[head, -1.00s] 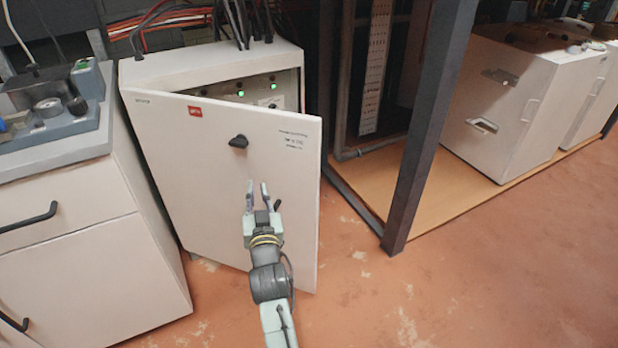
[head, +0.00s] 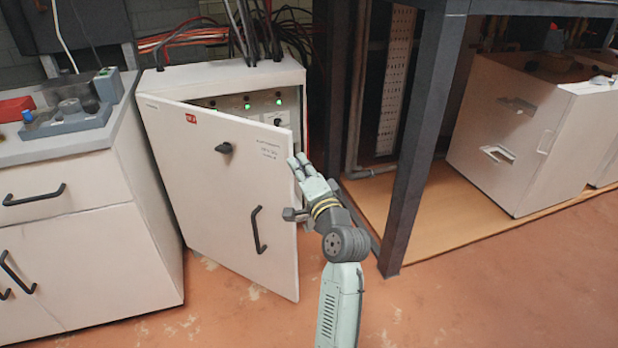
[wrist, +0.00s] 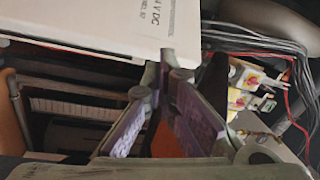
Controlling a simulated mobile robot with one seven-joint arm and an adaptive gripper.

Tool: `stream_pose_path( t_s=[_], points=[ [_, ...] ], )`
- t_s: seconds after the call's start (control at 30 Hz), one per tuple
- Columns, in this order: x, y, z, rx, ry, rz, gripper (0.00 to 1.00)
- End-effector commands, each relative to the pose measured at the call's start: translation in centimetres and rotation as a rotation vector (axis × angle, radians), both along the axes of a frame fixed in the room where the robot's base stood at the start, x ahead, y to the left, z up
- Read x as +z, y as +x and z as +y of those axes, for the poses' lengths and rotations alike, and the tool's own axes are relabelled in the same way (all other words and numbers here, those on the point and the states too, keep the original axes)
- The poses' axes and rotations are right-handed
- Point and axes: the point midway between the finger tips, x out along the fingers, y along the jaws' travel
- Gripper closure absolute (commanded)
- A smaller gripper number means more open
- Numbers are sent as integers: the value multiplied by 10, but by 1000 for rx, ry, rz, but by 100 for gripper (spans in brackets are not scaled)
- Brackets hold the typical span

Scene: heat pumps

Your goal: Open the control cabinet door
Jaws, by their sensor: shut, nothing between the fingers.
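The control cabinet (head: 225,78) stands left of centre in the head view. Its white door (head: 205,180) is ajar, hinged at the left, with its free right edge swung out. The door has a black knob (head: 224,148) and a black bar handle (head: 258,230). My gripper (head: 298,166) is shut and empty at the upper part of the door's free edge. In the wrist view, the fingers (wrist: 168,85) lie beside the door's edge (wrist: 120,25). Whether they touch it is unclear. Switches (wrist: 243,90) inside the cabinet show beyond the fingers.
A drawer cabinet (head: 75,210) stands close at the left. A dark metal post (head: 415,150) rises right of my arm, with white units (head: 530,130) on a wooden base beyond. The floor (head: 230,315) in front of the door is clear.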

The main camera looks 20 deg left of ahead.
Motion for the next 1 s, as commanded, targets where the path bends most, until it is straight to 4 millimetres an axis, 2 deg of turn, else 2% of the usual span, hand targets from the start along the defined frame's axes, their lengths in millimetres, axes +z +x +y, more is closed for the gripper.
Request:
stream_pose_path(
  t_s=[0.03,0.1,0.2,0.27,0.47,0.87,1.0],
  points=[
    [-24,9,-22,-2,42,95,100],
    [-48,15,-44,1,95,195,100],
    [-67,18,-61,3,143,273,100],
    [-71,20,-64,5,155,291,100],
    [-70,40,-47,8,157,293,100],
    [-69,99,-1,6,154,291,100],
    [-70,76,1,5,153,292,100]
  ],
)
